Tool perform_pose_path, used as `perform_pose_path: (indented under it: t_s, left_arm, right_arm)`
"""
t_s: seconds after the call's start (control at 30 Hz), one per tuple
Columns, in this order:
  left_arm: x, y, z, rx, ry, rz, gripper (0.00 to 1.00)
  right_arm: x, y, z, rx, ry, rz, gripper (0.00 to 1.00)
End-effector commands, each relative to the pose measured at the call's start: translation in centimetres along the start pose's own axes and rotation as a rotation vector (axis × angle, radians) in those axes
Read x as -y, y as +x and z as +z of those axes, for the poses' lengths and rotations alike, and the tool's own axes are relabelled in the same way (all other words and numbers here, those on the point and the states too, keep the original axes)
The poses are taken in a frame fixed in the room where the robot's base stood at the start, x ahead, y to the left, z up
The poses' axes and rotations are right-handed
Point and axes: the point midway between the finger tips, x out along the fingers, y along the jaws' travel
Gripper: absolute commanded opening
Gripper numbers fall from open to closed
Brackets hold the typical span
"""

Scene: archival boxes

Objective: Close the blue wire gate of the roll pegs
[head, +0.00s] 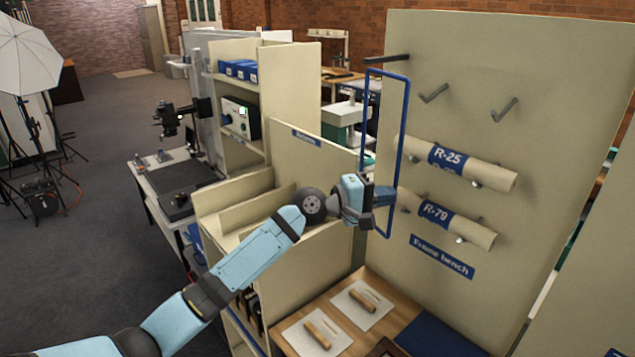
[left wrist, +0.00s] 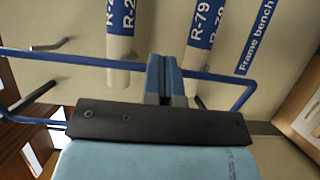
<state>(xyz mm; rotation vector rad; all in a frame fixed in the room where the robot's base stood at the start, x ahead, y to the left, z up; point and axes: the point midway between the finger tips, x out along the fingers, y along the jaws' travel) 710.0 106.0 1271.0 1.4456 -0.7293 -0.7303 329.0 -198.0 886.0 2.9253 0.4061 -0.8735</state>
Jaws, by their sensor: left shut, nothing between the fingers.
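The blue wire gate (head: 401,130) is a tall narrow loop at the left edge of the beige peg panel (head: 455,45). It stands out from the panel, to the left of the rolls and not across their free ends. Roll R-25 (head: 490,176) and roll R-79 (head: 472,232) lie on pegs, labels showing. My left gripper (head: 385,196) is shut and empty, at the lower part of the gate. In the left wrist view its fingers (left wrist: 165,78) overlap the gate's wire (left wrist: 60,57); I cannot tell whether they touch. My right gripper is out of view.
Two bare pegs (head: 434,93) and (head: 504,110) stick out above the rolls. A black bar (head: 387,58) juts from the panel near the gate's top. Below is a wooden bench (head: 362,341) with tools on white sheets. Beige shelving (head: 308,138) stands close behind my left arm.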

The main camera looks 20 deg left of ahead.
Motion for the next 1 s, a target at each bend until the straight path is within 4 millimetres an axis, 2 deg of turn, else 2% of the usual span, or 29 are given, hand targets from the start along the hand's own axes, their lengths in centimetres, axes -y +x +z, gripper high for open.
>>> perform_pose_path:
  t_s: [0.2, 0.4, 1.0]
  left_arm:
    - [0.0, 2.1, -0.1, 0.0, -0.001, 0.0, 0.0]
    - [0.1, 3.2, -0.3, 0.0, -0.001, -0.001, 0.0]
    - [-0.3, 3.9, -0.6, -0.003, 0.002, 0.005, 0.0]
  right_arm:
    - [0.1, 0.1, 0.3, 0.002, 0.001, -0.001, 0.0]
    - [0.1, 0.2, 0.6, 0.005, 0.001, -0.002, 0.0]
    - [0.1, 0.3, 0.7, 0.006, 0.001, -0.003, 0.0]
